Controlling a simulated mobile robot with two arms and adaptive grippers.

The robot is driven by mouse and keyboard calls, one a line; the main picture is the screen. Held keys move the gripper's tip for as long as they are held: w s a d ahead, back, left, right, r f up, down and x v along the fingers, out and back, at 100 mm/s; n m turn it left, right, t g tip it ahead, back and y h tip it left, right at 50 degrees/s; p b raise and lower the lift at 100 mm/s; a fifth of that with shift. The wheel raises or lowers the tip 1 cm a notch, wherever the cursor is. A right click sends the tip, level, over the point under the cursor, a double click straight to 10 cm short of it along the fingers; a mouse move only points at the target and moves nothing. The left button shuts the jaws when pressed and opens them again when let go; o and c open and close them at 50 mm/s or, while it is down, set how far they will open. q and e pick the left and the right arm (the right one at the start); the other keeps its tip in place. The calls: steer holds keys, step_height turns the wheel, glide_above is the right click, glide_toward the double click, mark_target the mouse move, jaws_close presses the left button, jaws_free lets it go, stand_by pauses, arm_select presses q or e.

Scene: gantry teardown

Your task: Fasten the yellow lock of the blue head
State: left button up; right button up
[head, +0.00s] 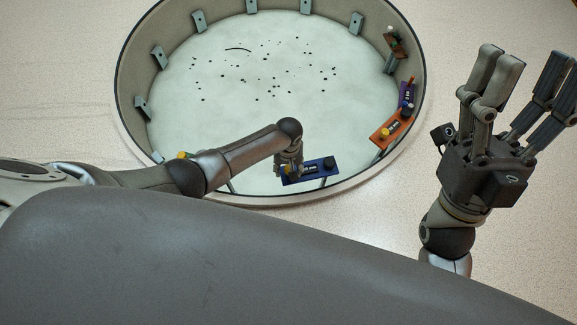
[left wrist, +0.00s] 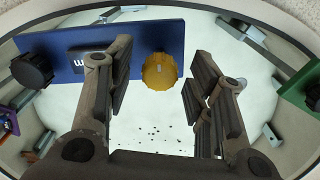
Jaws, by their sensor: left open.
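The blue head (head: 312,174) is mounted at the near rim of the round pit in the head view. In the left wrist view it is a blue plate (left wrist: 62,58) across the upper left. Its yellow lock (left wrist: 159,72) is a round ridged knob at the plate's right end, and my left gripper hides it in the head view. My left gripper (head: 289,170) is at the plate's left end. In the left wrist view its open fingers (left wrist: 160,88) stand either side of the lock, with gaps showing. My right gripper (head: 525,55) is raised and open, empty, far right.
The round pit's rim (head: 121,60) encloses a pale floor with scattered dark specks. An orange head (head: 392,130), a purple head (head: 406,94) and a brown head (head: 394,44) sit along the right wall. A green head (left wrist: 300,92) shows at the left wrist view's right edge.

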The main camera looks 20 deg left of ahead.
arm_select(q)
steer(key=c, duration=1)
steer(key=shift+c, duration=0.2)
